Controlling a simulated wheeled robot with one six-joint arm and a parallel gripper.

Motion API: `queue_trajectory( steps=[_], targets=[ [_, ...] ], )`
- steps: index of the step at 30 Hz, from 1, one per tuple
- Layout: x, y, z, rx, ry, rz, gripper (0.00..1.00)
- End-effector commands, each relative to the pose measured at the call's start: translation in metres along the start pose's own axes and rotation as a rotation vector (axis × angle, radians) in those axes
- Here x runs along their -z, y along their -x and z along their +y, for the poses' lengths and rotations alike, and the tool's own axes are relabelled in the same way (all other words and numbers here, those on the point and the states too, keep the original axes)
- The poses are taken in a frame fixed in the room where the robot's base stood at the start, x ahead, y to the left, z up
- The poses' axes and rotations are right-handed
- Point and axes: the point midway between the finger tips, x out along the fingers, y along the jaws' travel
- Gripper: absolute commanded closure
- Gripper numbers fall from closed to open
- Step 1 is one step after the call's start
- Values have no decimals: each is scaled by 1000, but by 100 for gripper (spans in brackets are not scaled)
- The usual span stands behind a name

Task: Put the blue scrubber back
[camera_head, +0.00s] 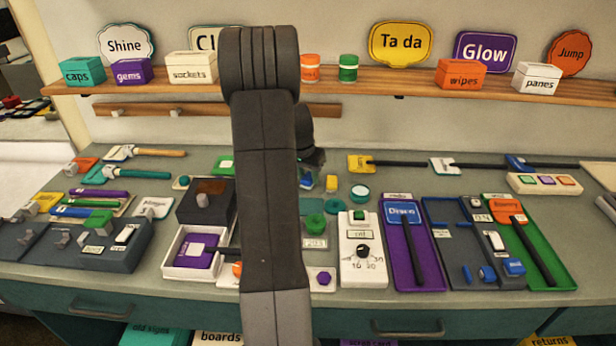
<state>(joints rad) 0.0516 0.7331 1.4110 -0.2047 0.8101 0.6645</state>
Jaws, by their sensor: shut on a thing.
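My gripper (311,176) is partly hidden behind my own arm, above the middle of the counter. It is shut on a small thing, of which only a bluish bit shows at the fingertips. It looks to be the blue scrubber, but its shape is mostly hidden. I cannot tell whether it touches the counter. Other blue things lie to the right: a blue-headed tool (517,163) at the back, a blue sign (402,211) on a black stick, and a blue block (513,267).
A wooden shelf (402,77) with boxes and signs runs along the back. A purple tray (430,270), a green tray (556,280), a white dial box (362,262), and a white tray (182,272) crowd the counter. My arm hides the middle.

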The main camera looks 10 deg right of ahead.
Motion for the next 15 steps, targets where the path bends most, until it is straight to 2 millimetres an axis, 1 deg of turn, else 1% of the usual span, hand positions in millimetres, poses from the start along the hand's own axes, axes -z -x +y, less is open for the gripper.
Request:
queue_trajectory(
  steps=[1,3,9,12,13,15],
  targets=[
    [-2,-6,0,-1,1,-2,90],
    [-2,-9,0,0,1,0,90],
    [-2,-9,0,0,1,1,90],
    [-3,-13,0,0,1,1,90],
    [-3,-13,0,0,1,1,66],
    [-3,-12,0,0,1,1,53]
  ],
)
